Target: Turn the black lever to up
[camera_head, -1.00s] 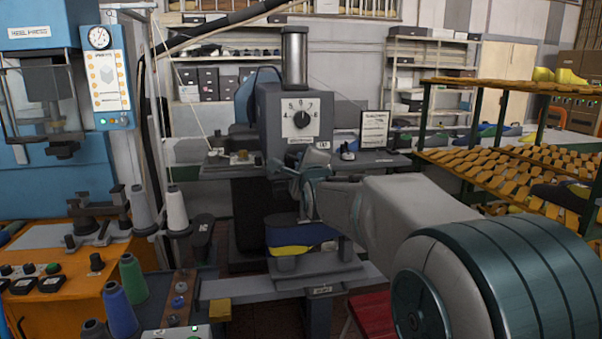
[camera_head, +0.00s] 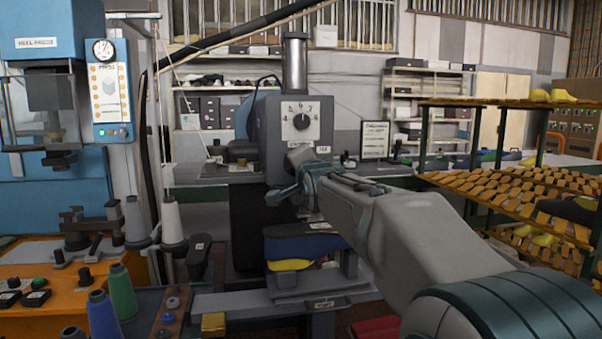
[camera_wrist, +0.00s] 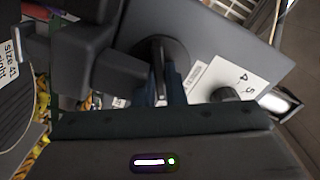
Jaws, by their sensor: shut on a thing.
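The black lever (camera_wrist: 158,68) shows in the wrist view. Its round hub (camera_wrist: 172,48) sits on the grey machine face, and its handle runs down in the picture between my gripper's fingers. My gripper (camera_wrist: 166,90) is shut on the handle; its blue-green fingertips show on both sides. In the head view, my gripper (camera_head: 282,194) is at the lower front of the grey machine (camera_head: 268,118), below and left of the white number dial (camera_head: 301,121). My gripper and wrist hide the lever there. The exact angle of the lever is hard to tell.
A dark grey block (camera_wrist: 80,50) stands close beside the hub in the wrist view. Under my gripper in the head view, a blue and yellow piece (camera_head: 290,252) sits on a stand. A rack of shoe lasts (camera_head: 545,185) is at right, an orange bench (camera_head: 60,285) at left.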

